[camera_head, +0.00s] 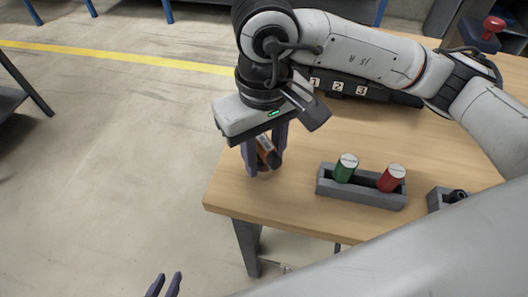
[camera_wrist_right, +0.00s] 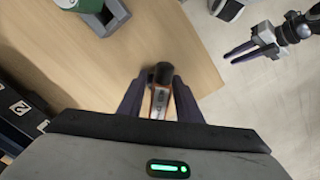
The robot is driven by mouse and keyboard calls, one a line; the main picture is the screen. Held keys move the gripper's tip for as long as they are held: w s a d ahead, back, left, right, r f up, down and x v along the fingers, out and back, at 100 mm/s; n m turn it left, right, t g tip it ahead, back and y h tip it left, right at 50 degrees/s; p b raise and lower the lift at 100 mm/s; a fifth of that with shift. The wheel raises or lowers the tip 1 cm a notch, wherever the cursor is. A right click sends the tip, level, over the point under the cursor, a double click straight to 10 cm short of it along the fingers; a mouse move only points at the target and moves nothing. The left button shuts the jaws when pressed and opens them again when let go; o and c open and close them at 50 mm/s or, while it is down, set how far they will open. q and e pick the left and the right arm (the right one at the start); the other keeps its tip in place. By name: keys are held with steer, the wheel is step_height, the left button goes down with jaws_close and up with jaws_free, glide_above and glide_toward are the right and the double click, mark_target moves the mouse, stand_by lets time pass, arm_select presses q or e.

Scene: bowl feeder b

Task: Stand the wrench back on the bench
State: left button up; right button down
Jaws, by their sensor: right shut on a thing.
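The wrench, an orange and dark piece, shows between the fingers of my right gripper in the head view (camera_head: 265,145) and in the right wrist view (camera_wrist_right: 160,96). My right gripper (camera_head: 265,165) points down at the left corner of the wooden bench (camera_head: 290,215) and is shut on the wrench. I cannot tell whether the wrench's lower end touches the bench top. My left gripper (camera_head: 164,285) is off the bench, low in the head view, empty, with its fingers apart. It also shows in the right wrist view (camera_wrist_right: 243,52).
A grey holder (camera_head: 360,195) with a green cylinder (camera_head: 345,168) and a red cylinder (camera_head: 391,178) stands right of my right gripper. A smaller grey block (camera_head: 437,199) is further right. A dark numbered rack (camera_head: 375,95) lies behind. The bench edge is close to the right gripper.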

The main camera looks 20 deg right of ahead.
steer(key=shift+f, duration=0.25)
steer(key=c, duration=1.3)
jaws_free()
steer(key=shift+r, duration=0.15)
step_height(320, 180, up, 12)
steer(key=shift+r+p, duration=0.15)
steer(key=shift+p, duration=0.15)
